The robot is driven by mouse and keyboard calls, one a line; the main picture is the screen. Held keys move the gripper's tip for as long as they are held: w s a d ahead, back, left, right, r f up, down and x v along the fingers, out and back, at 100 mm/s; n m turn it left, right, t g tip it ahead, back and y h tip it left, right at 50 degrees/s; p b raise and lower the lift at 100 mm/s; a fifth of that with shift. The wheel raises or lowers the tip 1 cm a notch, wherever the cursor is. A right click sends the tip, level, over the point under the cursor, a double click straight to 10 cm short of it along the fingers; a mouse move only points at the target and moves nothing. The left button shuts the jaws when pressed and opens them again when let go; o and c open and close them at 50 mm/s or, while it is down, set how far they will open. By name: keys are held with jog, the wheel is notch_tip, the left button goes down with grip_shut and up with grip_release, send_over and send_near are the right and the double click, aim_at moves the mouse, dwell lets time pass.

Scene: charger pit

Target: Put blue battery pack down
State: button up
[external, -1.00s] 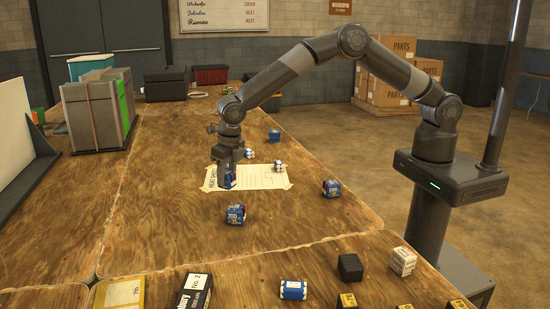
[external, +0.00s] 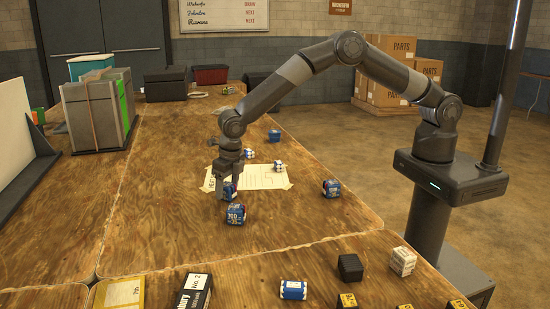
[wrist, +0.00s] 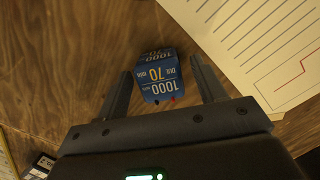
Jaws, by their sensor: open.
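The blue battery pack (wrist: 160,75), with "1000" and "70" on its label, sits between my gripper's fingers (wrist: 165,86) in the wrist view. A gap shows on each side of it, so my gripper is open around it. In the external view this pack (external: 230,188) shows low at my gripper (external: 228,186), by the near left edge of the paper sheet (external: 262,178). The fingers partly hide it. Whether its underside fully rests on the wood cannot be told.
Another blue pack (external: 236,214) stands close in front on the wooden table (external: 160,215). More blue packs stand to the right (external: 331,188) and at the back (external: 273,135). Two small blue-and-white items lie around the sheet.

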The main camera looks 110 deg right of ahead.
aim_at(228, 189)
jog(key=s+a+r+m, duration=0.1)
jog(key=s+r+m, duration=0.15)
jog(key=r, duration=0.55)
jog(key=s+a+r+m+t, duration=0.1)
jog(key=s+r, duration=0.3)
jog(key=r, duration=0.4)
jog(key=s+a+r+m, duration=0.1)
jog(key=s+r+m, duration=0.15)
jog(key=r, duration=0.55)
jog(key=s+a+r+m+t, duration=0.1)
jog(key=s+a+r+m, duration=0.1)
jog(key=s+r+m, duration=0.75)
jog(key=s+a+m+t+y, duration=0.1)
jog(key=s+m, duration=1)
jog(key=s, duration=2)
jog(key=shift+s+t, duration=0.25)
jog(key=shift+t, duration=0.45)
jog(key=shift+o, duration=0.5)
jog(key=shift+m, duration=0.25)
jog(key=shift+w, duration=0.1)
